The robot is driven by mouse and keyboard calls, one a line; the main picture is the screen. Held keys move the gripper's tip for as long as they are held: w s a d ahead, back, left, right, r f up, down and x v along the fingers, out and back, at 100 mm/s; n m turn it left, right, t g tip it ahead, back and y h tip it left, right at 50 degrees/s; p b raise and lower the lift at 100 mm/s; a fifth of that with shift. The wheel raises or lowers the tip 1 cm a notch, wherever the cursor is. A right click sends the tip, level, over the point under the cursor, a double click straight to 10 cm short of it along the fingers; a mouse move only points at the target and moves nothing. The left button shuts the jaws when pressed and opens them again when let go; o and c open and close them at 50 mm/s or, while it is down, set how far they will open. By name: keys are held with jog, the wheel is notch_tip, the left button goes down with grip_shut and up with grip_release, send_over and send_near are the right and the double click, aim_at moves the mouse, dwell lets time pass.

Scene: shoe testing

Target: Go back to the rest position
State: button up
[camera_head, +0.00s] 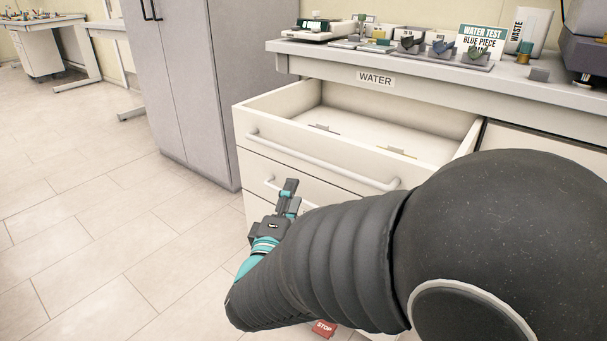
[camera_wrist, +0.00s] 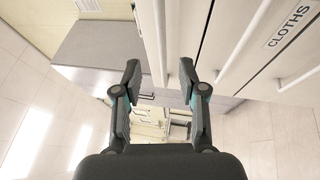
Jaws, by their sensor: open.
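My gripper (camera_head: 287,199) is in front of the lower drawers of the white cabinet, below the open top drawer. In the wrist view my gripper (camera_wrist: 164,85) has its two fingers apart with nothing between them. The open drawer (camera_head: 262,106) labelled WATER is pulled out and holds a few small flat items on its floor. My dark arm covers the right part of the cabinet in the head view.
The worktop (camera_head: 437,76) carries shoe-like pieces in grey holders, a WATER TEST sign (camera_head: 481,42) and a WASTE container (camera_head: 520,30). A grey cupboard (camera_head: 196,88) stands to the left. A CLOTHS label (camera_wrist: 288,27) shows on a drawer front. The tiled floor (camera_head: 92,205) at left is clear.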

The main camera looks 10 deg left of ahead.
jog(key=s+a+f+m+g+y, duration=0.45)
jog(key=a+f+g+y, duration=0.45)
jog(key=f, duration=0.4)
jog(key=s+d+m+g, duration=0.2)
jog(key=s+g, duration=0.2)
jog(key=s, duration=0.1)
jog(key=s+d+r+m+h, duration=0.2)
jog(key=s+d+r+m, duration=0.1)
jog(key=d, duration=0.8)
jog(key=s+d+r+m+g+h, duration=0.1)
jog(key=s+d+r+m, duration=0.3)
jog(key=d, duration=0.7)
jog(key=s+d+r+m+h+p, duration=0.1)
jog(key=s+d+r+m+h, duration=0.2)
jog(key=d, duration=0.8)
jog(key=shift+s+r+m+h, duration=0.15)
jog(key=shift+r+m+h, duration=0.1)
jog(key=shift+m+h, duration=0.2)
